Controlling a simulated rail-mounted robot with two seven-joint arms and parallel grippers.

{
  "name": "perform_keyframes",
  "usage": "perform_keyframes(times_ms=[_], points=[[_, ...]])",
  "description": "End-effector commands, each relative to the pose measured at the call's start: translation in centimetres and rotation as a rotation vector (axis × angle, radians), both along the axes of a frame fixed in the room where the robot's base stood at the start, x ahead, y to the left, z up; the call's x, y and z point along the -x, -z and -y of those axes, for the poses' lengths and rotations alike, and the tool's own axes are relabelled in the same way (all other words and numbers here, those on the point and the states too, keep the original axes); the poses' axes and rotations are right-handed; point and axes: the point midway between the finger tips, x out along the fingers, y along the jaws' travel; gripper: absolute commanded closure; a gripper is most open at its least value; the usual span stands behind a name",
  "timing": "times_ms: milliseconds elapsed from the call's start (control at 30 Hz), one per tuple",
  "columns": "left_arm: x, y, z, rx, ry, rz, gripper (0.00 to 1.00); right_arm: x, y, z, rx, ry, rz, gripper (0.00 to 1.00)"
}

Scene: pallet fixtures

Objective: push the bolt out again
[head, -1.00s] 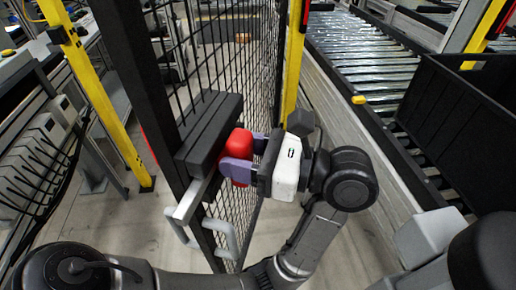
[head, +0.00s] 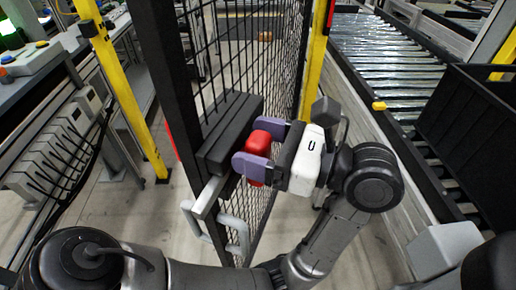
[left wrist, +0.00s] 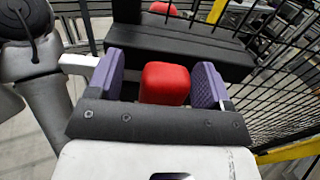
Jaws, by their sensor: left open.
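The bolt's red knob (head: 257,172) sticks out from a black housing (head: 232,125) on the mesh gate. A silver bar (head: 207,195) shows at the housing's near end, and also in the left wrist view (left wrist: 78,62). My left gripper (head: 260,149) is open, its purple fingers on either side of the knob. The knob's base is partly hidden by the gripper. My right gripper is not in view.
A grey pull handle (head: 237,235) sits below the housing on the gate's dark frame (head: 160,70). A yellow post (head: 312,65) stands behind. A roller conveyor (head: 385,60) and a black crate (head: 480,120) are at the right; a bench with grey boxes (head: 50,150) is at the left.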

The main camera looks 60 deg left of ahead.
Motion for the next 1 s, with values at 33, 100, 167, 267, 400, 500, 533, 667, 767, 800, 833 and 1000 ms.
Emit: perform_keyframes(times_ms=[33,100,167,267,400,500,533,667,767,800,833,1000], points=[[0.0,-1.7,0.0,0.001,0.000,0.005,0.27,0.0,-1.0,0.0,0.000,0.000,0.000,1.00],[-0.3,-2.4,1.4,0.001,0.004,0.000,0.27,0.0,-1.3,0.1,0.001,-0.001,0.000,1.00],[-0.4,-3.1,2.6,0.001,0.005,0.000,0.27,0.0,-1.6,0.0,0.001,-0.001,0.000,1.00],[-0.7,-4.3,4.6,0.001,0.004,0.001,0.27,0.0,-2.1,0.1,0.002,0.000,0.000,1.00],[-1.0,-5.7,7.0,0.000,0.004,0.001,0.27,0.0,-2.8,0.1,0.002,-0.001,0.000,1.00],[-1.3,-6.5,8.5,0.000,0.003,0.000,0.27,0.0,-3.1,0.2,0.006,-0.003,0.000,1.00],[-1.4,-6.7,8.8,0.000,0.002,0.000,0.27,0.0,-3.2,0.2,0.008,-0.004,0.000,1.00],[-1.6,-7.5,10.2,-0.001,0.001,0.000,0.27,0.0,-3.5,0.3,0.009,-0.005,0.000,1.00],[-1.6,-7.9,10.9,-0.001,0.001,0.001,0.27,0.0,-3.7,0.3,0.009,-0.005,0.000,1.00],[-1.7,-8.0,11.1,-0.001,0.000,0.001,0.27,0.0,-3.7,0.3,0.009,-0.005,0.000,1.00],[-1.7,-8.0,11.2,-0.001,0.000,0.000,0.27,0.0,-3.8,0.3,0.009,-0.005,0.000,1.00],[-1.7,-8.1,11.5,0.000,0.000,0.000,0.27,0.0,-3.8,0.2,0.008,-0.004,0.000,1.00]])
